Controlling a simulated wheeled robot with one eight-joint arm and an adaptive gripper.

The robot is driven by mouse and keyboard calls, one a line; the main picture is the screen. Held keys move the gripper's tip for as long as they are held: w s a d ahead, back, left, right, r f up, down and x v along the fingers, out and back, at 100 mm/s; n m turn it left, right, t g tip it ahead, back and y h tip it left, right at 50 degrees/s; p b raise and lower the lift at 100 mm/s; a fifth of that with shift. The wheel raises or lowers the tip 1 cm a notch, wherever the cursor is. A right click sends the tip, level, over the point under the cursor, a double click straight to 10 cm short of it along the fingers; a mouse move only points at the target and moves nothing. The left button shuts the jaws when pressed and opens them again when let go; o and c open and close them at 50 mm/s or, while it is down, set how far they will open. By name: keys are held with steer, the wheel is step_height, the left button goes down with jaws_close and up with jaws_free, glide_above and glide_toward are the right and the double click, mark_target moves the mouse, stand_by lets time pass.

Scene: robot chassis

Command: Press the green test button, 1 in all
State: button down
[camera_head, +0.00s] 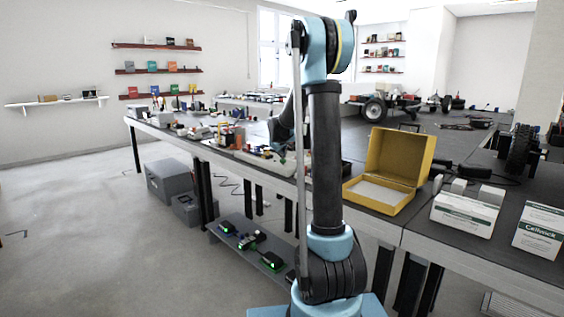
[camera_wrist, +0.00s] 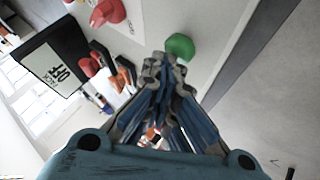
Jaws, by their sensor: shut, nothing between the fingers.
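My gripper (camera_wrist: 163,63) is shut and empty. Its fingertips lie just below and left of the green button in that picture, very close to it. I cannot tell whether they touch it. In the head view the gripper's end is mostly hidden behind my arm, over the bench, and I cannot make out the button there.
In the head view, an open yellow box (camera_head: 400,157) and white cartons (camera_head: 464,213) stand on the dark bench to the right. The floor at left is mostly clear.

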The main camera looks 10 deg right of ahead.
steer(key=shift+r, duration=1)
steer(key=shift+r, duration=0.15)
step_height(320, 180, up, 5)
steer(key=shift+f, duration=0.15)
stand_by(0.4)
steer(key=shift+s, duration=0.1)
stand_by(0.4)
